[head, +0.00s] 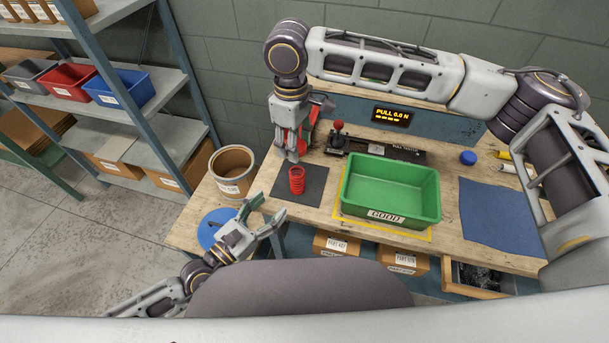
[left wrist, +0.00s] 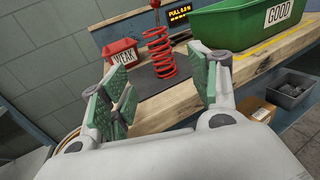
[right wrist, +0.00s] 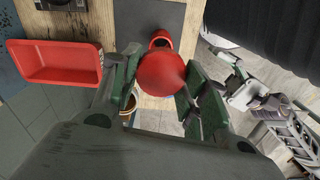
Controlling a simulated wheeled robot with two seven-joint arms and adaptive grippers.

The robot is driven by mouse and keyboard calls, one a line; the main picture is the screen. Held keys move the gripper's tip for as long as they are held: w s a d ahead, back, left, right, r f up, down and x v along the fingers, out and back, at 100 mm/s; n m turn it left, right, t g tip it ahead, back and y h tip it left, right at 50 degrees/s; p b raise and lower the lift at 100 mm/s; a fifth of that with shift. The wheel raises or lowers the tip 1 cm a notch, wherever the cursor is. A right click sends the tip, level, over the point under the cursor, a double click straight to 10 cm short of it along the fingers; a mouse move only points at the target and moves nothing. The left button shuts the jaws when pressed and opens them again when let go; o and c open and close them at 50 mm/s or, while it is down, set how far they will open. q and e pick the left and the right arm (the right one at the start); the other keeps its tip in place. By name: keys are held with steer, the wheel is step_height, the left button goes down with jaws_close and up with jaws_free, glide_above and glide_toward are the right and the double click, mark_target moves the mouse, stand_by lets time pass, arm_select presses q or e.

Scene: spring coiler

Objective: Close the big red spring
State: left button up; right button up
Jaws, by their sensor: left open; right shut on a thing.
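The big red spring (head: 297,181) stands upright on a dark mat (head: 312,192). Its coils show in the left wrist view (left wrist: 160,52), beyond my fingers. My left gripper (head: 265,213) is open and empty in front of the table, apart from the spring. My right gripper (head: 292,155) points down above and slightly behind the spring. In the right wrist view its fingers are shut on a round red thing (right wrist: 162,78); I cannot tell what it is. A red ring (right wrist: 160,40) shows just beyond it, seemingly the spring.
A green GOOD bin (head: 391,190) stands right of the mat. A red WEAK bin (left wrist: 121,53) stands behind the spring. A lever with a red knob (head: 337,125) and a PULL display (head: 391,114) are at the back. A blue cloth (head: 500,213) lies at the right.

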mark_target(293, 183)
arm_select(q)
steer(key=shift+w+d, duration=0.15)
stand_by(0.5)
steer(key=shift+x, duration=5.85)
jaws_close()
